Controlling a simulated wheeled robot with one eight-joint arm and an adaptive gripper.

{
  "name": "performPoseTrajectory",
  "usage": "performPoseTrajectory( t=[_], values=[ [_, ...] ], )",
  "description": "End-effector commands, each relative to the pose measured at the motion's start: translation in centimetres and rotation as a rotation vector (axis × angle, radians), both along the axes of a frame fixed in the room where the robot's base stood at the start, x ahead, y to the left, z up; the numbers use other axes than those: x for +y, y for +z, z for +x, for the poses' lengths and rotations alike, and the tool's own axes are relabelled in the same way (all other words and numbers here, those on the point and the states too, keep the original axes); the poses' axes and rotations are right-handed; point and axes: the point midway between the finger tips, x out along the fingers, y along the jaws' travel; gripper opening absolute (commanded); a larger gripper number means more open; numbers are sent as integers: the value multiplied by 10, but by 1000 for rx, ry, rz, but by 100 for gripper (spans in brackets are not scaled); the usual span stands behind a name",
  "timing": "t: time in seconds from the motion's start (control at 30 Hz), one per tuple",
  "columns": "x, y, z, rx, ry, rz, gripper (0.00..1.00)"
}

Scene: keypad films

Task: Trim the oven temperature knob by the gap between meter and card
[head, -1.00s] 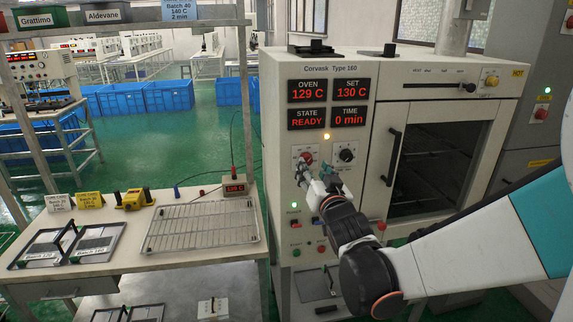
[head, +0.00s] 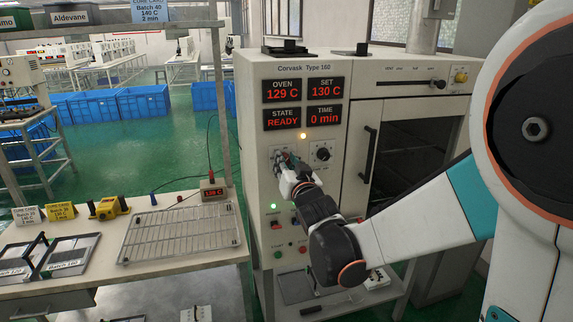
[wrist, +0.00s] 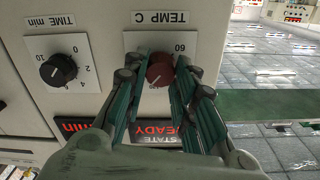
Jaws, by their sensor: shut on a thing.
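The oven's temperature knob (wrist: 160,74) is dark red, on a plate marked TEMP C in the wrist view. My gripper (wrist: 160,80) has its green-lined fingers on either side of the knob and is shut on it. In the head view my gripper (head: 284,168) is at the oven panel (head: 255,150) and hides most of the knob. The displays read OVEN 129 C (head: 289,90), SET 130 C, STATE READY. The small meter (head: 212,190) on the bench seems to read 129 C. A hanging card (head: 150,12) says Batch 40, 140 C, 2 min.
The black time knob (wrist: 58,70) is beside the temperature knob. The oven door handle (head: 369,152) stands right of the panel.

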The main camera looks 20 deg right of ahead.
Motion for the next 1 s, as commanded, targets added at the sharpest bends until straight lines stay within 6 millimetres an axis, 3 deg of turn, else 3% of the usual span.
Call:
performPoseTrajectory(
  t=[0.17,0.53,0.9,0.93,1.0],
  values=[
    [0,0,0,0,0,-56,1],
    [1,0,0,0,1,-412,1],
    [1,0,0,0,1,-445,1],
    [1,0,0,0,1,-445,32],
    [1,0,0,0,1,-445,45]
  ],
)
